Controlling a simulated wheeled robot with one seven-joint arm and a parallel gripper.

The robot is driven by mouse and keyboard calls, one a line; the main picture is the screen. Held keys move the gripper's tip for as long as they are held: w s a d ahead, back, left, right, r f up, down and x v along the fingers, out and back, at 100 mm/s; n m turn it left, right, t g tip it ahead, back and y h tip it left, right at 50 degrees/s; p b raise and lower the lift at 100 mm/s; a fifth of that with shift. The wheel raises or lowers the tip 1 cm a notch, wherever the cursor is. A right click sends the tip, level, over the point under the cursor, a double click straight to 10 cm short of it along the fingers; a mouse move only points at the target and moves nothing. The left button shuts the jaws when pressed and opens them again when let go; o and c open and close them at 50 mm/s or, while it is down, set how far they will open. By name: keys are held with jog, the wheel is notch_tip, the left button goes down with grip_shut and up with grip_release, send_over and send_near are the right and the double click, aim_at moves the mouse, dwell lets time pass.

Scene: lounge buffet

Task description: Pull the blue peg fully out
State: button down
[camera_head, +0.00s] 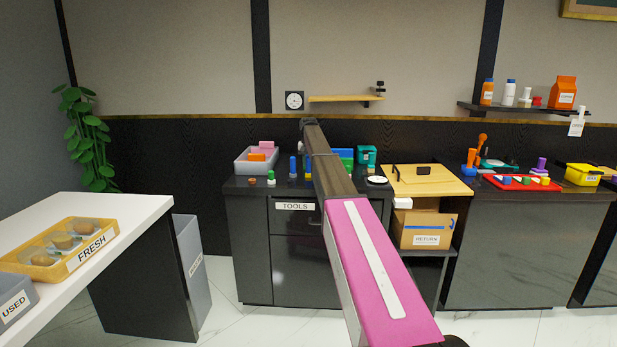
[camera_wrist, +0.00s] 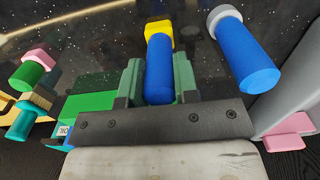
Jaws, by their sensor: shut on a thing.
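My gripper (camera_wrist: 158,88) is shut on a blue peg (camera_wrist: 158,72) in the wrist view, with one greenish finger on each side of it. A yellow piece (camera_wrist: 158,33) sits at the peg's far end; I cannot tell how deep the peg is in it. A second blue cylinder (camera_wrist: 245,55) with a light grey round end stands apart to the right, outside the fingers. In the head view my arm hides the gripper and most of the held peg.
The dark counter (camera_head: 245,186) carries a grey bin (camera_head: 243,166) with pink and orange blocks, a green-and-white piece (camera_head: 271,178), a teal container (camera_head: 367,156) and a white plate (camera_head: 377,180). The wrist view shows green blocks (camera_wrist: 88,102) at left and a grey bin wall (camera_wrist: 290,100) at right.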

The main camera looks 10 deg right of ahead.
jog(key=shift+r, duration=0.9)
dwell(0.4)
jog(key=shift+r, duration=2.15)
